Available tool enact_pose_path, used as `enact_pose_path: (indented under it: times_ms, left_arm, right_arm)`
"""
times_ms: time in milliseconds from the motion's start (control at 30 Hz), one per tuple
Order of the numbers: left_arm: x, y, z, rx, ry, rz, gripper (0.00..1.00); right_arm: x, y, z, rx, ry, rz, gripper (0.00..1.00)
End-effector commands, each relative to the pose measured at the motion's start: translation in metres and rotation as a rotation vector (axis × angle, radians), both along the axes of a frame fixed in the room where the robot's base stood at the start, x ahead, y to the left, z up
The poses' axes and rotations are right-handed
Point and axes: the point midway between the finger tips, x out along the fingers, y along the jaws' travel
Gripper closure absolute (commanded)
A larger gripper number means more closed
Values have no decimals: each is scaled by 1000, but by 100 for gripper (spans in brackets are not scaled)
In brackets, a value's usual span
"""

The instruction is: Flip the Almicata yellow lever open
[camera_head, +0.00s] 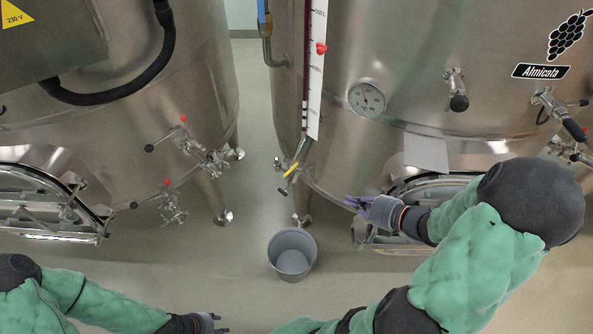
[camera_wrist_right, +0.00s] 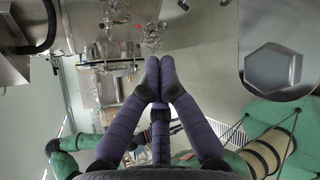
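The yellow lever (camera_head: 291,169) sits on the valve at the foot of the level-gauge tube, on the left side of the steel vat with the Almicata label (camera_head: 540,71). The lever lies slanted. My right gripper (camera_head: 352,204), with purple fingers, is right of and a little below the lever, apart from it.
A grey bucket (camera_head: 292,254) stands on the floor below the valve. A second steel vat (camera_head: 130,130) with red-knobbed valves stands at left. The Almicata vat's hatch (camera_head: 430,190) is beside my right forearm. Floor between the vats is clear.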

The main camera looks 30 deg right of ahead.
Motion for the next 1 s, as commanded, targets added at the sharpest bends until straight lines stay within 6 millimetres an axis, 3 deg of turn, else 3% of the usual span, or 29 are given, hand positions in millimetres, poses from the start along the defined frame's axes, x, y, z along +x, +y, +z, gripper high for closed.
enact_pose_path:
  times_ms: [367,1000]
  left_arm:
    - [-1,0,-9,0,1,0,60]
    - [-1,0,-25,0,1,0,60]
  right_arm:
    - [43,16,-23,3,-1,6,100]
    - [142,50,-73,2,1,5,100]
